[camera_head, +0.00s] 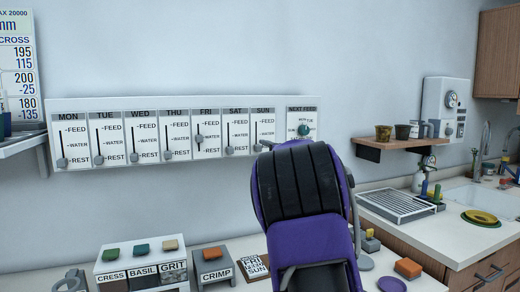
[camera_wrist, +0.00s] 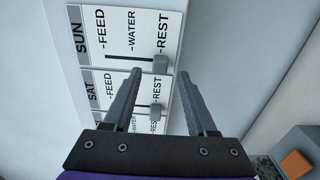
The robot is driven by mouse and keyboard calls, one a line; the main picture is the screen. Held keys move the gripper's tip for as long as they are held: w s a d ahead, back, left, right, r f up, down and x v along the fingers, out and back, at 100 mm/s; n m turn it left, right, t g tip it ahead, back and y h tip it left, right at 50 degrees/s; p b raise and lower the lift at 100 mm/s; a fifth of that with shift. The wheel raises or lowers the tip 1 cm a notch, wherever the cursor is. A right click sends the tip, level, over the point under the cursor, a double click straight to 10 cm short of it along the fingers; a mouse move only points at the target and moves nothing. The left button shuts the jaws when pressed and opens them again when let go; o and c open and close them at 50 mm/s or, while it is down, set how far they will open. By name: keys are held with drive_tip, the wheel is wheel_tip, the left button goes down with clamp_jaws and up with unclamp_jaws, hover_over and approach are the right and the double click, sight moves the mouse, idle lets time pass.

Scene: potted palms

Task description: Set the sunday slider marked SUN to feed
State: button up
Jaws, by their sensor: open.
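The SUN slider's panel (camera_head: 266,124) is at the right end of the row of day sliders in the head view, partly hidden low down by my arm. In the wrist view, turned sideways, the SUN panel (camera_wrist: 112,36) shows FEED on the left and REST on the right. Its grey knob (camera_wrist: 161,64) sits at the REST end of the slot. My gripper (camera_wrist: 159,72) is open, with its fingertips on either side of the knob in the picture. I cannot tell how far the tips are from the panel, and no contact shows.
The SAT knob (camera_wrist: 155,110) at REST shows between my fingers in the wrist view. The FRI knob (camera_head: 199,139) is near WATER. The NEXT FEED dial (camera_head: 304,130) is right of SUN. Labelled boxes (camera_head: 142,264) stand on the counter below; a shelf (camera_head: 390,144) is at right.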

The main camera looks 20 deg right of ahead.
sight(259, 149)
drive_tip(key=shift+w, duration=2)
clamp_jaws()
